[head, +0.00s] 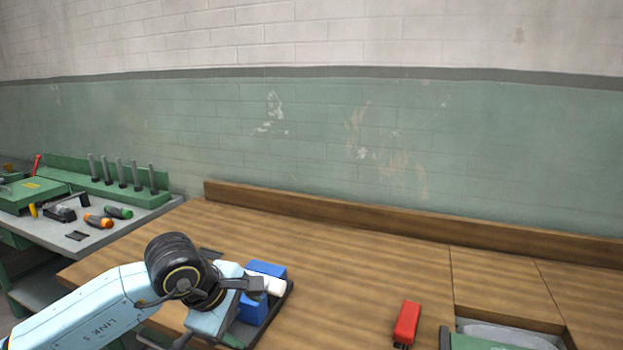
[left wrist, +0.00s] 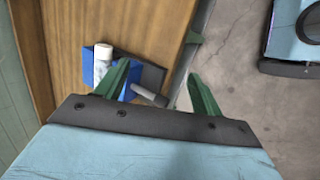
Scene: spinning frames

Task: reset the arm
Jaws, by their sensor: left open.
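My left arm comes in from the lower left in the head view, its wrist over the left part of the wooden table (head: 330,252). My left gripper (left wrist: 162,86) shows in the left wrist view with its two green fingers spread apart and no object held between them. Beyond the fingers, near the table edge, are a blue object (left wrist: 104,72), a white cylinder (left wrist: 103,52) and a grey rod-like piece (left wrist: 149,95) by a dark tray (left wrist: 153,77). My wrist partly hides this group in the head view. My right gripper is in neither view.
A red stapler-like object (head: 406,322) lies on the table, right of centre. A grey-topped bench (head: 75,236) with tools stands at the left. A recessed bin (head: 500,337) is at the lower right. The table's middle is clear, with a wall behind.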

